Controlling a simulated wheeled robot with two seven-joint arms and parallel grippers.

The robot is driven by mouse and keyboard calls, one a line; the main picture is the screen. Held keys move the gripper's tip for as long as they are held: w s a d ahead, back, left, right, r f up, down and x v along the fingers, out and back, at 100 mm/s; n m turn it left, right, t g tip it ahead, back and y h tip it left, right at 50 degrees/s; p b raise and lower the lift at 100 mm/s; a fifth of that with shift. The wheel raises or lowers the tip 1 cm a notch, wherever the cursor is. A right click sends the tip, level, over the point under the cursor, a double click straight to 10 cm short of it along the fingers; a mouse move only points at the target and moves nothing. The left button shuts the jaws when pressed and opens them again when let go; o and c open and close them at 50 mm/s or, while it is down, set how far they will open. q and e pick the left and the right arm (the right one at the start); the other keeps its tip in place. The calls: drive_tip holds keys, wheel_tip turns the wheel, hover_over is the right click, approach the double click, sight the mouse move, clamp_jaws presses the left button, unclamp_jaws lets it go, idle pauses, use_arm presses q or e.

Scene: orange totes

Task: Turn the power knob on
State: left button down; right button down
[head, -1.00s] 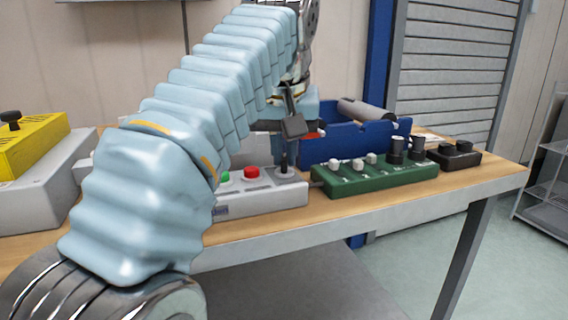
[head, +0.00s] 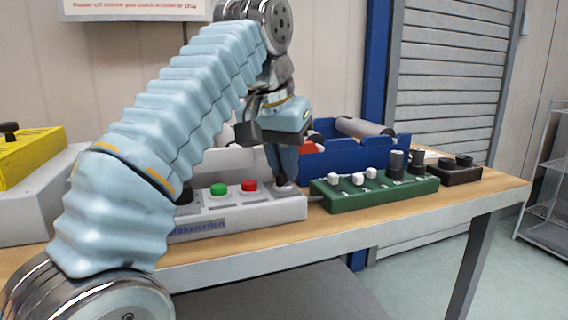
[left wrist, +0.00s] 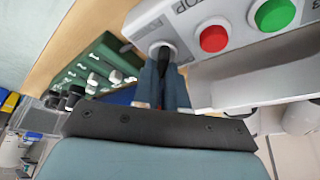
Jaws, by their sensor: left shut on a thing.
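A grey control box (head: 240,213) sits on the wooden bench with a green button (head: 218,189), a red button (head: 249,186) and a black knob (head: 184,196) at its left, partly behind my arm. My left gripper (head: 284,181) points down at the box's right end. In the left wrist view, my left gripper's fingers (left wrist: 163,85) are shut on a dark knob (left wrist: 162,48) with a pale round base, beside the red button (left wrist: 213,39). The fingers hide much of this knob, so its turned position cannot be told. My right gripper is out of view.
A green panel (head: 375,194) with white and black knobs stands just right of the grey box. A dark box (head: 459,174) lies further right, and a blue bin (head: 345,150) stands behind. A yellow-topped box (head: 28,155) is at the left. The bench's front strip is clear.

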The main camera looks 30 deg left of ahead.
use_arm(q)
drive_tip(key=c, duration=1.2)
unclamp_jaws()
